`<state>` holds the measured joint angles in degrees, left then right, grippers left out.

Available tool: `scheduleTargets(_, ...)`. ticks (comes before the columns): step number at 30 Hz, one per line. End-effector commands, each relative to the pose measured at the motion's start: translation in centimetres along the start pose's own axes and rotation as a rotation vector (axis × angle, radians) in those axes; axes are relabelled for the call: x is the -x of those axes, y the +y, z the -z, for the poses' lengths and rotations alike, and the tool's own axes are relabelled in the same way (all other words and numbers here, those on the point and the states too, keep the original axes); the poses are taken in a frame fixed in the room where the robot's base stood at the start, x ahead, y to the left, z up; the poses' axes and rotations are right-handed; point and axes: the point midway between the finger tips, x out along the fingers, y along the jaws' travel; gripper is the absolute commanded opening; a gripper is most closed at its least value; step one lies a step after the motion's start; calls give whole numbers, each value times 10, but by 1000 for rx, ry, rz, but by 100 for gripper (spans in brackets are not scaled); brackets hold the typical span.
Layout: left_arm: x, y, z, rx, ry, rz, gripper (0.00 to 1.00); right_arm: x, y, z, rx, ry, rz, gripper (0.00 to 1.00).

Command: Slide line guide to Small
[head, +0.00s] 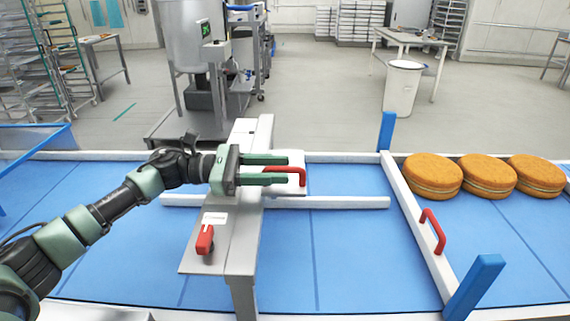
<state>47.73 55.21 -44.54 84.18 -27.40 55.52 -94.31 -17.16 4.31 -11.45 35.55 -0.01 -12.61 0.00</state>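The line guide (335,202) is a pale bar lying left to right over the blue conveyor belt, passing by a grey metal bridge. A red handle (300,172) sits on a pale plate just behind the bar. My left gripper (287,169) is at this handle, with its two green fingers apart and pointing right. The fingers overlap part of the handle; I cannot tell whether they touch it. A red knob (205,239) and a small white label (214,218) are on the bridge's front part; the label text is too small to read. My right gripper is not in view.
Several round filled cakes (487,176) stand on the belt at the right. A pale gate bar (415,225) with a second red handle (433,231) crosses the belt between blue posts (474,287). The belt between bridge and gate (340,250) is clear.

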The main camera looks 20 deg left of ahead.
Motion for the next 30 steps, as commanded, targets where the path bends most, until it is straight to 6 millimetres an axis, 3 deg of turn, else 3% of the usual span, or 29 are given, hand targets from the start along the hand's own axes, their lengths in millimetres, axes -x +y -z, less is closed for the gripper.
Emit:
scheduleTargets(6,-20,0,-1,1,0,0,36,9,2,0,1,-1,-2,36)
scheduleTargets(14,-22,0,1,0,0,0,36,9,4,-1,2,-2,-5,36)
scheduleTargets(18,-21,0,1,0,0,-1,3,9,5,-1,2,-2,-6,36)
scheduleTargets(19,-21,0,1,0,0,-1,0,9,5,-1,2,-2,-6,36)
scheduleTargets(30,-21,0,0,-1,1,-1,0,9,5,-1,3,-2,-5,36)
